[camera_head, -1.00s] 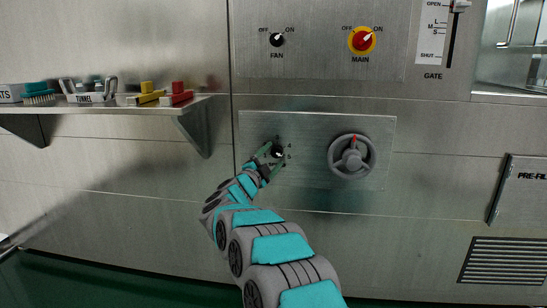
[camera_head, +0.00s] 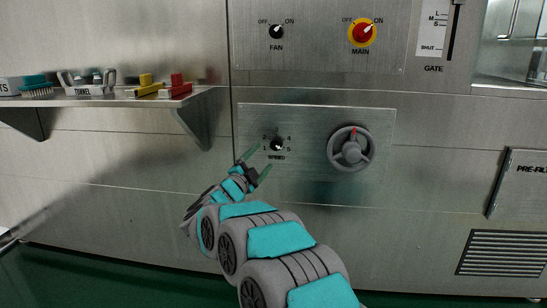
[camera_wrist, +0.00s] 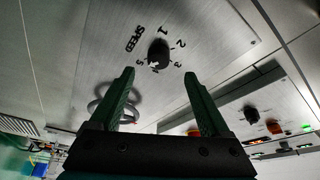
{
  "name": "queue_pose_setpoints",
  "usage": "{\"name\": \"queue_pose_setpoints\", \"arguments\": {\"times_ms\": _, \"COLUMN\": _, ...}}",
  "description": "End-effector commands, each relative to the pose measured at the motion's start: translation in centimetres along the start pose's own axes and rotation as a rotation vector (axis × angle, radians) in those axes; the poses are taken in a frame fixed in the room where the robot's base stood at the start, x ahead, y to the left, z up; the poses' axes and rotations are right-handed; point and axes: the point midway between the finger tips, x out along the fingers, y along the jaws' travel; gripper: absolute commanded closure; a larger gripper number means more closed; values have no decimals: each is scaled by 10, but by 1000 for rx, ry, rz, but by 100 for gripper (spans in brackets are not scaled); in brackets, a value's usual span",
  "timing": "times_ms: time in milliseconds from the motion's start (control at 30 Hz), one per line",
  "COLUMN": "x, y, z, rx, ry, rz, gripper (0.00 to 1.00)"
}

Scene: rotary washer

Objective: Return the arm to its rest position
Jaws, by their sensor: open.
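My gripper (camera_head: 258,164) is open and empty, just below and left of the black speed knob (camera_head: 277,144) on the steel panel. In the wrist view my two green fingers (camera_wrist: 160,88) stand wide apart. The speed knob (camera_wrist: 158,53) shows beyond the fingertips, apart from them, with its printed numbers around it. My grey and teal arm reaches up from the bottom of the head view.
A grey handwheel (camera_head: 351,148) is right of the knob. The fan knob (camera_head: 277,31) and red main switch (camera_head: 362,32) sit above. A shelf (camera_head: 100,100) with brushes and blocks juts out at left. A vent (camera_head: 503,254) is at lower right.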

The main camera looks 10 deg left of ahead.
Motion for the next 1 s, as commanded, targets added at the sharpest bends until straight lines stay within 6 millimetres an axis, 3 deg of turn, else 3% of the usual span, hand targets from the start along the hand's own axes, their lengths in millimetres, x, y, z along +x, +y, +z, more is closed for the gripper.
{"name": "queue_pose_setpoints", "arguments": {"times_ms": 167, "x": 10, "y": -26, "z": -8, "rx": -37, "ry": -188, "rz": -26, "gripper": 20}}
{"name": "queue_pose_setpoints", "arguments": {"times_ms": 267, "x": 6, "y": -40, "z": -12, "rx": -85, "ry": -348, "rz": -50, "gripper": 20}}
{"name": "queue_pose_setpoints", "arguments": {"times_ms": 400, "x": -16, "y": -48, "z": -23, "rx": -176, "ry": -567, "rz": -72, "gripper": 20}}
{"name": "queue_pose_setpoints", "arguments": {"times_ms": 533, "x": -49, "y": -39, "z": -40, "rx": -286, "ry": -763, "rz": -75, "gripper": 20}}
{"name": "queue_pose_setpoints", "arguments": {"times_ms": 767, "x": -132, "y": 15, "z": -93, "rx": -515, "ry": -1094, "rz": -12, "gripper": 20}}
{"name": "queue_pose_setpoints", "arguments": {"times_ms": 1000, "x": -235, "y": 99, "z": -183, "rx": -755, "ry": -1398, "rz": 160, "gripper": 20}}
